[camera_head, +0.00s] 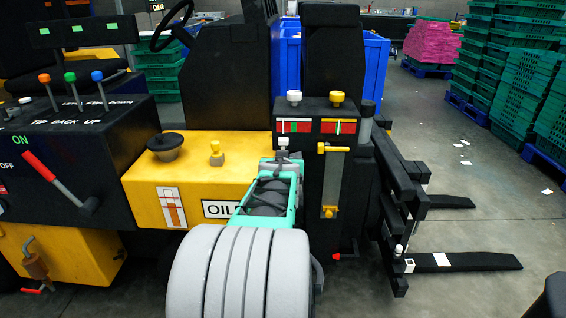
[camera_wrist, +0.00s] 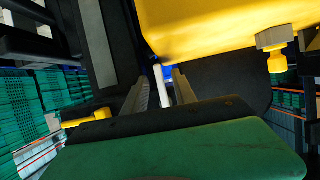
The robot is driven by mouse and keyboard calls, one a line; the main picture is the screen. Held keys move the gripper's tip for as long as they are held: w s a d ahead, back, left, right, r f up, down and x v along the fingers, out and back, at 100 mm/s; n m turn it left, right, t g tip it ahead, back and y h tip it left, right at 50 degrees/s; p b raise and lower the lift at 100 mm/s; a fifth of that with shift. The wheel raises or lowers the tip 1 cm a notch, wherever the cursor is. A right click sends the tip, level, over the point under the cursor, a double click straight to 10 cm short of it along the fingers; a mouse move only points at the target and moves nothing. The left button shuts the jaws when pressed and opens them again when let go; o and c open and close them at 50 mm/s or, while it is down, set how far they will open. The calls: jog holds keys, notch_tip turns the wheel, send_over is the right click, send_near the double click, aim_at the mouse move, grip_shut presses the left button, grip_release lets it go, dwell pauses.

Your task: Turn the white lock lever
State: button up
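The white lock lever (camera_head: 283,143) shows its white end at the front of the black panel, just left of the yellow handle. My gripper (camera_head: 283,163), with its teal body, reaches up to the lever from below and hides its lower part. In the wrist view, a narrow white piece (camera_wrist: 161,84), which looks like the lever, stands between the two grey fingers of my gripper (camera_wrist: 162,86). The fingers are apart, one on each side of it. I cannot tell whether either finger touches it.
A yellow handle (camera_head: 334,148) sits right of the lever. White (camera_head: 294,97) and yellow (camera_head: 337,98) knobs stand above. The yellow body (camera_head: 185,180) with a small yellow knob (camera_head: 216,148) is to the left. Black forks (camera_head: 465,261) extend right over open floor.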

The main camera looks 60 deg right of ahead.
jog(key=v, duration=0.7)
jog(key=shift+s+a+p, duration=0.15)
jog(key=shift+s+p, duration=0.05)
jog(key=shift+p, duration=0.25)
jog(key=shift+r, duration=0.1)
jog(key=shift+w, duration=0.1)
